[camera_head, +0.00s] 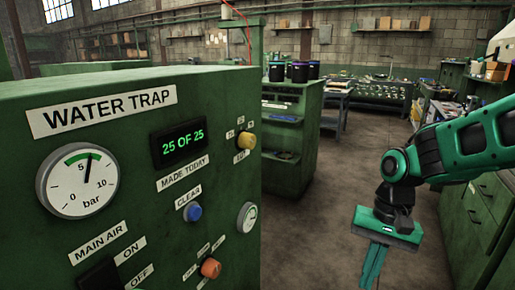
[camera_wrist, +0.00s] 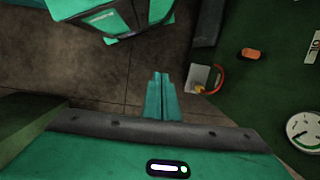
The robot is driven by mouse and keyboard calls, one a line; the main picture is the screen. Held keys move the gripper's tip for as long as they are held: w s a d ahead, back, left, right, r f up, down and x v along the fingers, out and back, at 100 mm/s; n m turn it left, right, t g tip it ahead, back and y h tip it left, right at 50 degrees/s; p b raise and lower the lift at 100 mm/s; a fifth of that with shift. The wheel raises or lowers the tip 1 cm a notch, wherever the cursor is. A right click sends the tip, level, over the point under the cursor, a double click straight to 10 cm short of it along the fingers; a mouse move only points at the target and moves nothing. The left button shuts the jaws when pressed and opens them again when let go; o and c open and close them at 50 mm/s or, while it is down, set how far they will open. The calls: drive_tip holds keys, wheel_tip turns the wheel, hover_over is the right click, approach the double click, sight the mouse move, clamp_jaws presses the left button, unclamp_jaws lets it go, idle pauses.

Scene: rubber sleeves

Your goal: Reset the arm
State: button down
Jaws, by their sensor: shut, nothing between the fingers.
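My green arm reaches in from the right side of the head view, and my gripper (camera_head: 372,268) hangs down at its end, to the right of the green machine panel. In the wrist view my gripper (camera_wrist: 157,82) shows its two green fingers together, with nothing between them. The fingers are over the floor and apart from the panel.
The green panel (camera_head: 215,110) carries a gauge (camera_head: 78,181), a display reading "25 OF 25" (camera_head: 182,143), a blue button (camera_head: 194,212), a yellow knob (camera_head: 246,141) and an orange knob (camera_head: 210,268). Green cabinets stand at right. Floor (camera_head: 335,215) between is clear.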

drive_tip(key=s+d+r+m+t+h, duration=0.1)
drive_tip(key=s+d+r, duration=0.1)
drive_tip(key=s+d, duration=1.1)
drive_tip(key=d, duration=0.3)
drive_tip(key=shift+s+d+r+t+h, duration=0.25)
drive_tip(key=shift+d+r+t+h, duration=0.05)
drive_tip(key=shift+r, duration=0.05)
drive_tip(key=shift+d, duration=0.1)
